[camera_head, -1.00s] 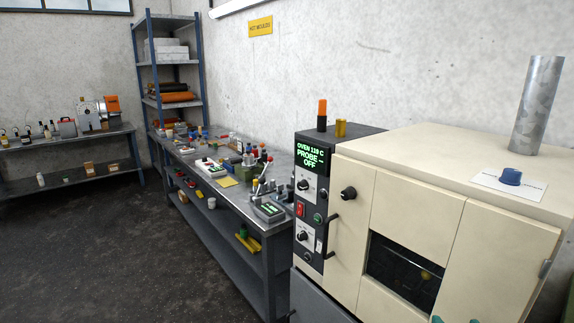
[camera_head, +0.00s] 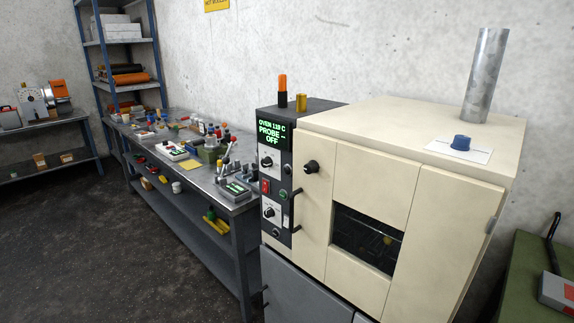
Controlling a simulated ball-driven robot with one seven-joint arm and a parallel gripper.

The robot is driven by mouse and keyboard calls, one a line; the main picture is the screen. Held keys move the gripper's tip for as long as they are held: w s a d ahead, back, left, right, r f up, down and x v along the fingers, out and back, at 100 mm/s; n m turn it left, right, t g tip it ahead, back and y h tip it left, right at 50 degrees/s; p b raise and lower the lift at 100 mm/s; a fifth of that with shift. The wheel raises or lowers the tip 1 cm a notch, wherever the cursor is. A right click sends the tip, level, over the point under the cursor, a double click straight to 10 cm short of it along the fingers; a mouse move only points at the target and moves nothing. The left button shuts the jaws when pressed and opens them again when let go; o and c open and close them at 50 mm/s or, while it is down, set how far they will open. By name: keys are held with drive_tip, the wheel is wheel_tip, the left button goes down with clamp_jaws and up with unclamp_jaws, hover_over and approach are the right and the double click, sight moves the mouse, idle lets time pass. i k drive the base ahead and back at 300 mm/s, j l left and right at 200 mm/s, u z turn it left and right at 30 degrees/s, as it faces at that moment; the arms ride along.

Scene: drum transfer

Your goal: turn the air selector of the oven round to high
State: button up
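The cream oven (camera_head: 440,185) stands right of centre, with a dark control panel on its left front. Its green display (camera_head: 272,132) reads OVEN 118 C, PROBE – OFF. The panel carries an upper dial (camera_head: 267,162) and a lower dial (camera_head: 268,212) on pale plates. A black knob (camera_head: 311,167) sits on the cream front beside the panel. A blue knob (camera_head: 461,142) sits on a white plate (camera_head: 480,155) on the oven top. The markings are too small to read, so I cannot tell which of these is the air selector. My gripper is not in view.
A metal pipe (camera_head: 486,75) rises from the oven top. A long bench (camera_head: 200,175) crowded with small items runs to the left. A green surface (camera_head: 530,265) with a grey-and-red object stands at lower right. Dark floor (camera_head: 100,250) is clear at lower left.

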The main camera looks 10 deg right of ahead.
sight(270, 213)
drive_tip(key=i+j+z, duration=0.1)
drive_tip(key=i+j, duration=0.2)
drive_tip(key=i+j+z, duration=0.15)
drive_tip(key=i+j, duration=0.15)
drive_tip(key=j, duration=0.25)
drive_tip(key=i+l+u, duration=0.15)
drive_tip(key=i+j+u, duration=0.3)
drive_tip(key=i+j, duration=0.15)
drive_tip(key=i, duration=0.3)
drive_tip(key=i+j+u, duration=0.15)
drive_tip(key=i, duration=0.25)
drive_tip(key=i+j+u, duration=0.1)
drive_tip(key=j, duration=0.4)
drive_tip(key=i+u, duration=0.05)
